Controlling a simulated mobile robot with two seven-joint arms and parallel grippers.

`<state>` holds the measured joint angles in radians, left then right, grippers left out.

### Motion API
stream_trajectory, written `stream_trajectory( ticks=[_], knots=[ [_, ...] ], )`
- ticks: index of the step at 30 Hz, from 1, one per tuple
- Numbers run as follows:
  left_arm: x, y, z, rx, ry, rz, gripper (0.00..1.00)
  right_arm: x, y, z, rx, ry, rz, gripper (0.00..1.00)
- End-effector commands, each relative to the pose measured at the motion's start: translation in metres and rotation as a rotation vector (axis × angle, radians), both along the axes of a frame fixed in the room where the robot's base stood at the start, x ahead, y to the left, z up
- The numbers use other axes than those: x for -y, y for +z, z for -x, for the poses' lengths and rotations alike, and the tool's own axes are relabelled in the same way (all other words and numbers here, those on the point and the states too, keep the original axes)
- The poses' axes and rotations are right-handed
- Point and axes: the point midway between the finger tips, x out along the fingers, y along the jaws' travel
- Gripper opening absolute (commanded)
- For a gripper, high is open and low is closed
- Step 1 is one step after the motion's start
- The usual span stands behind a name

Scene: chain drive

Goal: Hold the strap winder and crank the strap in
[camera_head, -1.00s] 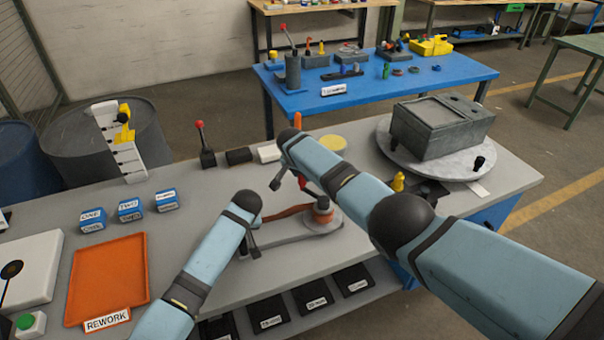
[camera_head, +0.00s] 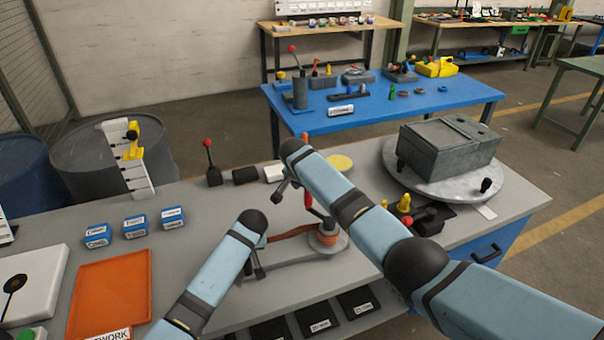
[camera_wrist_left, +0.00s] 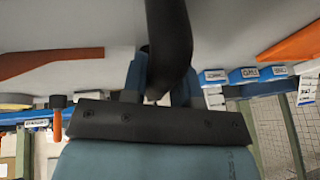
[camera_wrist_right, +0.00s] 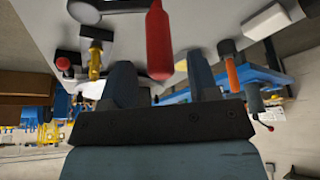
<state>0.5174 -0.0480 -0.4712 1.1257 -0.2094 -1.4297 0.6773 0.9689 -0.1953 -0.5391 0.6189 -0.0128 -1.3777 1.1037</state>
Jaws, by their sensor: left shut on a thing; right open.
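The strap winder sits on the grey bench, with a flat base plate (camera_head: 290,259) and a drum (camera_head: 327,232). An orange-brown strap (camera_head: 290,233) runs left from the drum; it also shows in the left wrist view (camera_wrist_left: 45,62). My left gripper (camera_head: 257,268) is shut on a dark, curved grip (camera_wrist_left: 168,40) at the winder's left end. The red crank handle (camera_head: 308,199) stands up by the drum. My right gripper (camera_head: 283,190) is open just left of this handle. In the right wrist view the red handle (camera_wrist_right: 158,42) hangs in front of the open fingers, with no grip on it visible.
A round turntable (camera_head: 465,180) with a grey box stands to the right. Yellow fittings and a red-knobbed lever (camera_head: 425,217) stand near it. A red-knobbed lever (camera_head: 211,165) stands behind. An orange tray (camera_head: 110,290) and blue labelled boxes (camera_head: 134,227) lie left.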

Motion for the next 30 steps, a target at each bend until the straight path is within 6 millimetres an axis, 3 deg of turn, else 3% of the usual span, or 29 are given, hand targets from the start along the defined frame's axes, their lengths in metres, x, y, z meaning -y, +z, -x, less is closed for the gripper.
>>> stream_trajectory(
  ticks=[6, 10, 23, 26, 30],
  knots=[
    [0.000, 0.000, 0.000, 0.000, 0.000, 0.000, 0.00, -0.010, 0.043, 0.014, 0.004, 0.002, -0.002, 0.55],
    [0.000, 0.000, 0.000, 0.000, 0.000, 0.000, 0.00, -0.014, 0.060, 0.020, 0.002, 0.001, -0.002, 0.55],
    [0.000, 0.000, 0.000, 0.000, 0.000, 0.000, 0.00, -0.017, 0.071, 0.024, 0.001, 0.000, 0.001, 0.55],
    [0.000, 0.000, 0.000, 0.000, 0.000, 0.000, 0.00, -0.015, 0.070, 0.024, 0.007, 0.005, 0.006, 0.34],
    [0.000, 0.000, 0.000, 0.000, 0.000, 0.000, 0.00, 0.002, 0.055, 0.019, 0.076, 0.072, 0.083, 0.02]
  ],
)
